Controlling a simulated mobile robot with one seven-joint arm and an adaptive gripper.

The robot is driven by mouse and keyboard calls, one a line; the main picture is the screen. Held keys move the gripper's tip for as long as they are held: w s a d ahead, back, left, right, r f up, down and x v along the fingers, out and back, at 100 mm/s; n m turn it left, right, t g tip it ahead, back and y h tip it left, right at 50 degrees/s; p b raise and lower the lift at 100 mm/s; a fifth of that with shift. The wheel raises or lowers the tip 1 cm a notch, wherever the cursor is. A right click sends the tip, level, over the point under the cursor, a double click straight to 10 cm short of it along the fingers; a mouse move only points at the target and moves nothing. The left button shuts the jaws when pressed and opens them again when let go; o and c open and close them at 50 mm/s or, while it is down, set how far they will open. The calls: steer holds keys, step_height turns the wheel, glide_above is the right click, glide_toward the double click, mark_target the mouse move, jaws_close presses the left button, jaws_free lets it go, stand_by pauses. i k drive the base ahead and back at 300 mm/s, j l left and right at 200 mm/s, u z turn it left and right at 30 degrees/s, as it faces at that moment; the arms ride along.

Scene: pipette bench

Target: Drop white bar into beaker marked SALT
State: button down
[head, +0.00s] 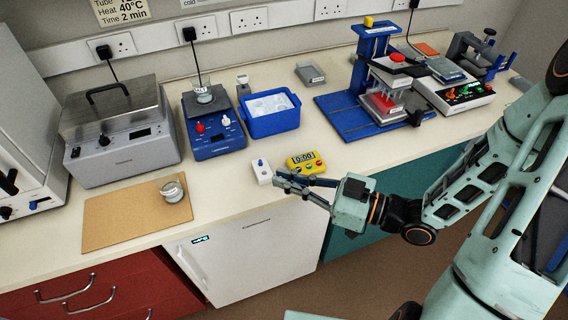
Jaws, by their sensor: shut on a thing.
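My gripper (278,180) is over the front of the bench, just right of a small white box with a blue top (263,175). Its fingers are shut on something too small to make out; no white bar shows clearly. A glass beaker (204,97) with a small label stands on the blue stirrer hotplate (216,141) at the back left. A second glass beaker (172,191) stands on the cork mat (113,224) at the front left. I cannot read SALT for certain on either beaker.
A yellow timer (306,162) lies just behind my gripper. A blue tub (271,125) with white contents stands right of the hotplate. A grey lidded bath (122,150) is at the left, a blue press stand (372,80) at the right. Bare bench lies between mat and white box.

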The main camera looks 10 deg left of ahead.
mark_target(211, 98)
steer(key=i+u, duration=0.2)
steer(key=u, duration=0.15)
steer(key=i+j+u, duration=0.1)
steer(key=u, duration=0.25)
steer(key=i+l+u, duration=0.1)
steer(key=i+u, duration=0.25)
